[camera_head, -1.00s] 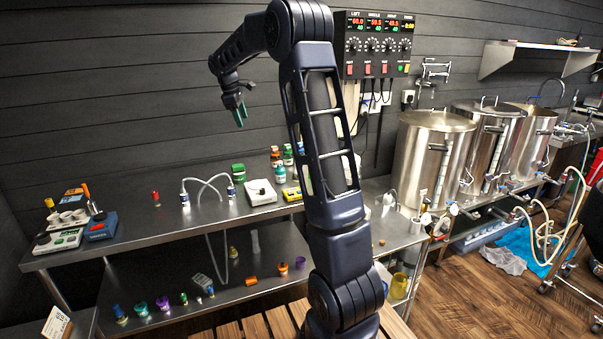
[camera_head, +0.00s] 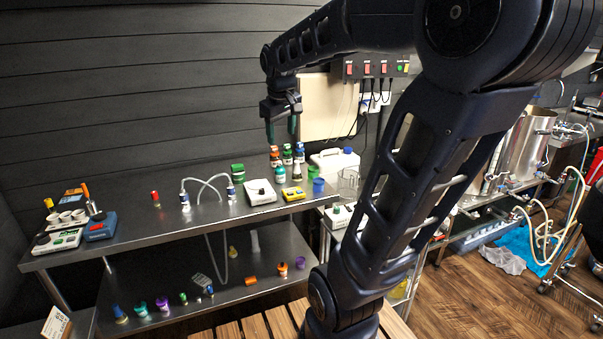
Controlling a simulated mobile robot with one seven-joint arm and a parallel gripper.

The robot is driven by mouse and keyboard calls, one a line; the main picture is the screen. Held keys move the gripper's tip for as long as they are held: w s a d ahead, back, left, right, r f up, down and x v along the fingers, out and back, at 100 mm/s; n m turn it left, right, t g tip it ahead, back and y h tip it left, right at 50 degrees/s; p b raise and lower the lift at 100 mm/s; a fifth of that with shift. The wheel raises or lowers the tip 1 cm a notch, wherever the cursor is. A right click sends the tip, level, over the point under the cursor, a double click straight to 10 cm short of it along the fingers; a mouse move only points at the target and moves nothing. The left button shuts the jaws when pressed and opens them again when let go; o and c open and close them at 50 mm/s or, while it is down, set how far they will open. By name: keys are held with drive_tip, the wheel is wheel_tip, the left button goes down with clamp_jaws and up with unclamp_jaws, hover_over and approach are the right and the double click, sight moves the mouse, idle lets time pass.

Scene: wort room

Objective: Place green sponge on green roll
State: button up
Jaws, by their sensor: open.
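My gripper (camera_head: 281,130) hangs fingers down above the back of the steel table, open and empty, with a gap between its greenish fingertips. Below it to the left, a green item with a pale band (camera_head: 238,173) stands at the back of the table. A small green piece (camera_head: 280,174) sits to its right, almost directly below my gripper, in front of a cluster of small bottles. Both are too small for me to tell which is the sponge and which is the roll. My gripper touches neither.
A white jug (camera_head: 336,165) stands at right. The table's left-middle is fairly clear. A lower shelf holds several small items.

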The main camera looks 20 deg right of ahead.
drive_tip(key=s+f+m+t, duration=0.1)
drive_tip(key=s+f+m, duration=0.3)
drive_tip(key=s, duration=1)
drive_tip(key=shift+d+f+y, duration=0.25)
drive_tip(key=shift+f+y, duration=0.15)
drive_tip(key=shift+f, duration=1.15)
